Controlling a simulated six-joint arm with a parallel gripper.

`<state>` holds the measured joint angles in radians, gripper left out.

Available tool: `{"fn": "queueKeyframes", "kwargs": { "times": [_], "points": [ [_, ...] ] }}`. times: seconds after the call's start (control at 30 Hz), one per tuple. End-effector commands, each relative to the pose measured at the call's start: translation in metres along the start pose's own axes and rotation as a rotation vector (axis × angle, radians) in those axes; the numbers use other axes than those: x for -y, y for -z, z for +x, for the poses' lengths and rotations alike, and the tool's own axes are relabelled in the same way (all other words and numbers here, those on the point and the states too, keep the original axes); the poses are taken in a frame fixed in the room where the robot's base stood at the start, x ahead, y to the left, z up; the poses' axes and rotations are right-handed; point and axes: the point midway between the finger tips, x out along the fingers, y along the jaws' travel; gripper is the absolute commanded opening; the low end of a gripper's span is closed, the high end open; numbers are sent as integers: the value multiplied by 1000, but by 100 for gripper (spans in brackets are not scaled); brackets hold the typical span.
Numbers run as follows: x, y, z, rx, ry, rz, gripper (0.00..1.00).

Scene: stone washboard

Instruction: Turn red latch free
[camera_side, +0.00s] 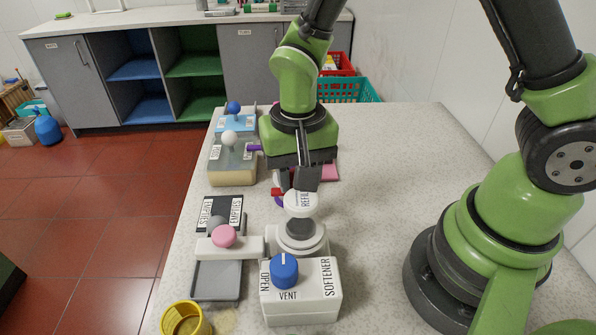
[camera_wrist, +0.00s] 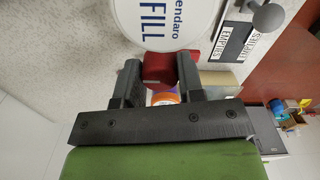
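The red latch (camera_wrist: 158,68) shows in the wrist view, filling the gap between my two finger pads, with more red visible past the right finger. My gripper (camera_wrist: 160,82) points down, its fingers a short way apart. I cannot tell whether the pads press on the red or only stand around it. In the side view, my gripper (camera_side: 306,180) is just behind the white round cap (camera_side: 300,203) marked REFILL. Only small bits of red (camera_side: 276,191) show left of the fingertips; the rest is hidden. The cap's lettered top (camera_wrist: 165,18) is right beside the latch.
In front stand a white box (camera_side: 302,302) with a blue knob (camera_side: 284,270), a pink knob (camera_side: 223,236) and a yellow cup (camera_side: 186,320). Behind left are a white knob (camera_side: 229,138) and a blue knob (camera_side: 233,107) on blocks. The counter's right side (camera_side: 390,160) is clear.

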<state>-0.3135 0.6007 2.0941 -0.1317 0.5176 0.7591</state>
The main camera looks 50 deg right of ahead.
Motion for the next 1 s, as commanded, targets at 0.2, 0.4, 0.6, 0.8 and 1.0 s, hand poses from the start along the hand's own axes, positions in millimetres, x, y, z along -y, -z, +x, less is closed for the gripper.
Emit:
{"fn": "queueKeyframes", "kwargs": {
  "times": [0.2,0.4,0.6,0.8,1.0],
  "points": [
    [0,0,0,1,0,2,46],
    [0,0,-6,-2,3,0,46],
    [1,1,-40,-6,7,1,46],
    [0,0,-78,-4,5,2,46],
    [0,0,-97,-1,3,2,46]
  ]
}}
